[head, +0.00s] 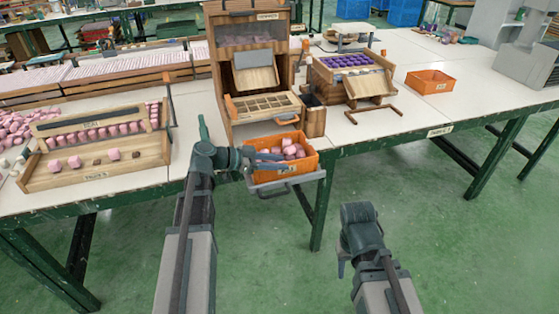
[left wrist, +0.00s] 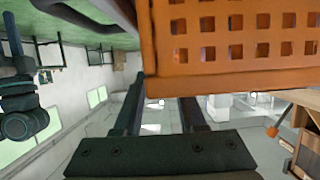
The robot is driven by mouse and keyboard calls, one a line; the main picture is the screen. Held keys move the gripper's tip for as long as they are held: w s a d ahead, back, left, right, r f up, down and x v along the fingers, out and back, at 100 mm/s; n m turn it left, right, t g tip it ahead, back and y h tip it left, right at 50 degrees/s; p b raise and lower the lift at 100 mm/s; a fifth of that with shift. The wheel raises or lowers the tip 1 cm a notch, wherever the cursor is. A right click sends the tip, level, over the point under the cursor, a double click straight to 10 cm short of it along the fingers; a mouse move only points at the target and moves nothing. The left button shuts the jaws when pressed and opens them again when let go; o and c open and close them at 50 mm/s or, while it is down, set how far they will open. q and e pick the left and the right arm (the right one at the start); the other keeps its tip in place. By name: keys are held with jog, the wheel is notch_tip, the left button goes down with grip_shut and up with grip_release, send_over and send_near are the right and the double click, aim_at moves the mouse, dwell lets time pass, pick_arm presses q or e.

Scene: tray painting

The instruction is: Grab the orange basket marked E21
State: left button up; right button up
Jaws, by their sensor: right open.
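An orange basket (head: 312,165) with pink blocks in it sits at the table's front edge, on a grey bracket with a handle. A small label on its front is too small to read surely. My left gripper (head: 279,160) is at the basket's left side, its fingers apart. In the left wrist view, the orange perforated wall (left wrist: 225,75) is very close and covers part of the fingers (left wrist: 165,110), so their tips are hidden. I cannot tell whether they touch the wall. My right gripper (head: 341,268) is open and empty, low in front of the table.
A second orange basket (head: 430,80) stands further right on the table. A wooden dispenser (head: 228,75) stands behind the near basket, with a wooden rack (head: 345,90) to its right. A wooden tray (head: 150,150) with pink blocks lies left. Green floor is clear at the right.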

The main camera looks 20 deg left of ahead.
aim_at(287, 163)
pick_arm(q)
jog(key=x, duration=0.3)
jog(key=shift+d+b, duration=0.25)
jog(key=shift+b, duration=0.15)
grip_shut()
dwell(1.0)
